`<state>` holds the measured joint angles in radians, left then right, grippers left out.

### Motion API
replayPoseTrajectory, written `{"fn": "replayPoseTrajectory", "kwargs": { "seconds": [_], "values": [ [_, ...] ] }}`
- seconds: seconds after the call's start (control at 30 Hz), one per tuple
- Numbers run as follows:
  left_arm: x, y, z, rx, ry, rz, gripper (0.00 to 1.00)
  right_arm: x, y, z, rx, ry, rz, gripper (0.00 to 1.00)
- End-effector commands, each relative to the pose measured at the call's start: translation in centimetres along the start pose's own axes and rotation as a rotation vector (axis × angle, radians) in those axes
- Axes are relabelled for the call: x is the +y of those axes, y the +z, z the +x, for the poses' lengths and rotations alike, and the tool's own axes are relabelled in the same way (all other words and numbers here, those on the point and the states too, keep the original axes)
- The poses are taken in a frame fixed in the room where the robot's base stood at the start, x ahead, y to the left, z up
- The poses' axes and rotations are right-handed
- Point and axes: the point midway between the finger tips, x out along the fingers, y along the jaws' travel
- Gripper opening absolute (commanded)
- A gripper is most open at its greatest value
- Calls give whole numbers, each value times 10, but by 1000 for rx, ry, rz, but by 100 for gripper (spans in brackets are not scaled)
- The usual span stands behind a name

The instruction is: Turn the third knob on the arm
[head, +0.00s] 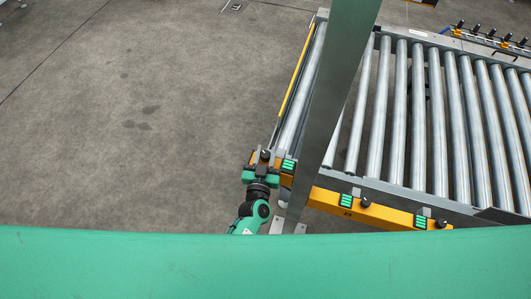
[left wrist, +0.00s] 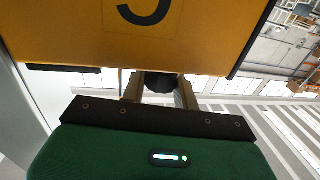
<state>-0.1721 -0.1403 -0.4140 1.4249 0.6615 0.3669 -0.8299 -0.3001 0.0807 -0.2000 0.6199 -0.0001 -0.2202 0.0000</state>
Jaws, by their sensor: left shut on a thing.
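The yellow arm (head: 330,201) runs along the near edge of the roller conveyor and carries black knobs beside green displays. One knob (head: 365,202) is near the middle and another knob (head: 441,223) is at the right. My left gripper (head: 264,161) is at the arm's left end, beside a green display (head: 288,165). In the left wrist view its two fingers are shut on a black knob (left wrist: 162,80), mostly hidden below the yellow panel (left wrist: 85,35). A black digit on that panel is cut off by the frame edge. My right gripper is not in view.
A grey upright post (head: 335,90) crosses in front of the conveyor rollers (head: 398,110), just right of my left gripper. More dark knobs (head: 480,28) line a far rail at the top right. The concrete floor at the left is clear.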

Motion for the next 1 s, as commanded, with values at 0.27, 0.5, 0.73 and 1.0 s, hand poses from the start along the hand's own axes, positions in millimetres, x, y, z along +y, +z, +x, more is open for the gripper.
{"fn": "replayPoseTrajectory", "kwargs": {
  "seconds": [0.27, 0.5, 0.73, 1.0],
  "values": [
    [0, 0, 0, -1, 1, 0, 50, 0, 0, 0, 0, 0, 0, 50],
    [0, 1, -3, 0, 1, -1, 50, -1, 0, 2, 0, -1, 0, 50],
    [0, 3, -31, -2, 0, -1, 50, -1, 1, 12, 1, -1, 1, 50],
    [0, 4, -80, -3, 1, -1, 50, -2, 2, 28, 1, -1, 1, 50]
  ]
}}
